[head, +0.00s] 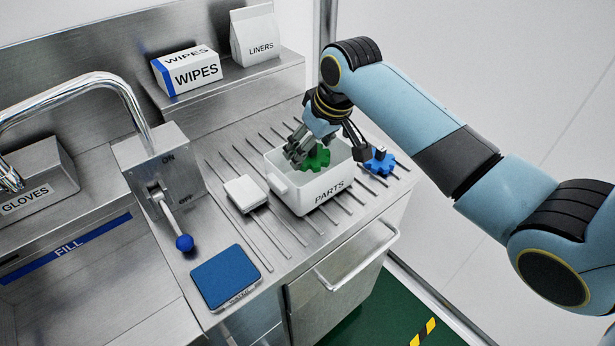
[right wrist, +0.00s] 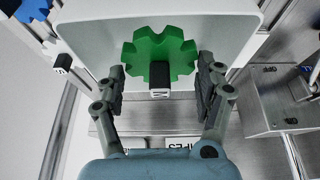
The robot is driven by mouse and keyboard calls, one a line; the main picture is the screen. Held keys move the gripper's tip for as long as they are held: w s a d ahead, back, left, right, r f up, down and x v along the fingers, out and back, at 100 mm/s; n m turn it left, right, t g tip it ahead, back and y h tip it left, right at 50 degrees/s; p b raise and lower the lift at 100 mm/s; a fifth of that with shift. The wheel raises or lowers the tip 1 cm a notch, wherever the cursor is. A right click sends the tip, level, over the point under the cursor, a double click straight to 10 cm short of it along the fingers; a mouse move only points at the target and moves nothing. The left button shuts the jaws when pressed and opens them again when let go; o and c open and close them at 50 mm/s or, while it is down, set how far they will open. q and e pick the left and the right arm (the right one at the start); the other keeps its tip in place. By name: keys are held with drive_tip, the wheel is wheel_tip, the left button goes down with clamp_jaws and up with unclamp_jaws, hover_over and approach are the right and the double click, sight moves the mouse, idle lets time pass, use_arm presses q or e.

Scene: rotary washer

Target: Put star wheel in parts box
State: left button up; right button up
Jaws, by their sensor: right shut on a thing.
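The green star wheel (head: 318,159) is within the opening of the white parts box (head: 325,192). I cannot tell whether it touches the floor of the box. My right gripper (head: 306,150) reaches down into the box and is shut on the green star wheel. In the right wrist view the green wheel (right wrist: 150,52), with a dark hub, sits between the two fingers (right wrist: 163,88), with the white box behind it. A blue star wheel (head: 379,162) with a dark hub stands outside the box, on its right; part of it shows in the right wrist view (right wrist: 33,10). My left gripper is out of view.
A white block (head: 245,193) lies left of the box on the ribbed drainboard. A blue pad (head: 226,277) is at the front, near a lever with a blue knob (head: 184,243). The wipes box (head: 187,72) and liners bag (head: 255,36) stand on the back shelf.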

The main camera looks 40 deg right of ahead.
sight(307, 179)
wheel_tip(307, 179, down, 6)
drive_tip(key=shift+f, duration=0.4)
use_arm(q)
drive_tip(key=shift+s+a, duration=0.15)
use_arm(e)
drive_tip(key=shift+f, duration=0.1)
drive_tip(key=o, duration=1.1)
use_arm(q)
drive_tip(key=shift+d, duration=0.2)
use_arm(e)
drive_tip(key=shift+o, duration=0.2)
drive_tip(key=shift+r, duration=0.3)
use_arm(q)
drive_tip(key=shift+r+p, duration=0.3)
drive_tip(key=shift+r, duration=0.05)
use_arm(e)
drive_tip(key=v, duration=1.1)
drive_tip(key=shift+s+r, duration=0.25)
drive_tip(key=shift+r, duration=0.05)
